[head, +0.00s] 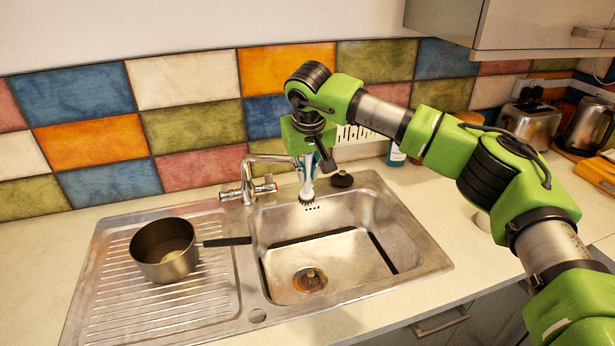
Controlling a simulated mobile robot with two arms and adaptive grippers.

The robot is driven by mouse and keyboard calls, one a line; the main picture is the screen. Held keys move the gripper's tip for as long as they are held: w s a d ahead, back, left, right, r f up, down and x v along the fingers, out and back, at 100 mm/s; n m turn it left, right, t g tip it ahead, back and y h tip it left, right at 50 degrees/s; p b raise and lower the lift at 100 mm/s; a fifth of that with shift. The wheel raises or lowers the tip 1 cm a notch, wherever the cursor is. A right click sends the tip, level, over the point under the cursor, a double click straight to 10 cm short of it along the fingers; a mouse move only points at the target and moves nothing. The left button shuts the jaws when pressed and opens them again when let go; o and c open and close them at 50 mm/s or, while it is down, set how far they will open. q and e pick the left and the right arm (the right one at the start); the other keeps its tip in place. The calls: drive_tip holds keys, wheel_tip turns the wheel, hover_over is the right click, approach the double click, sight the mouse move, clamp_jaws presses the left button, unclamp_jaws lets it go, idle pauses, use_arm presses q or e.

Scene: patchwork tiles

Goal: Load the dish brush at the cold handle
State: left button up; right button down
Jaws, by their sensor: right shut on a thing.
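My right gripper (318,153) hangs pointing down above the back rim of the sink, shut on the dish brush (308,180). I cannot tell whether the bristles touch the sink. The chrome tap (248,178) stands left of the brush. It has a right handle (266,187) near the brush and a left handle (230,194). Their colour marks are too small to tell hot from cold. My left gripper is not in view.
The steel sink basin (380,206) is empty. A saucepan (165,266) stands on the drainboard (110,312), its black handle reaching to the basin's edge. A round black object (341,180) lies on the back rim. A bottle (396,156), toaster (530,123) and kettle (587,125) stand to the right.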

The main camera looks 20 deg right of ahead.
drive_tip(key=shift+s, duration=0.15)
drive_tip(key=s+b, duration=0.3)
drive_tip(key=s, duration=0.4)
drive_tip(key=shift+s+d, duration=0.35)
idle(1.2)
drive_tip(key=s+r, duration=0.4)
drive_tip(key=s, duration=0.1)
drive_tip(key=shift+d+p, duration=0.25)
drive_tip(key=shift+p, duration=0.2)
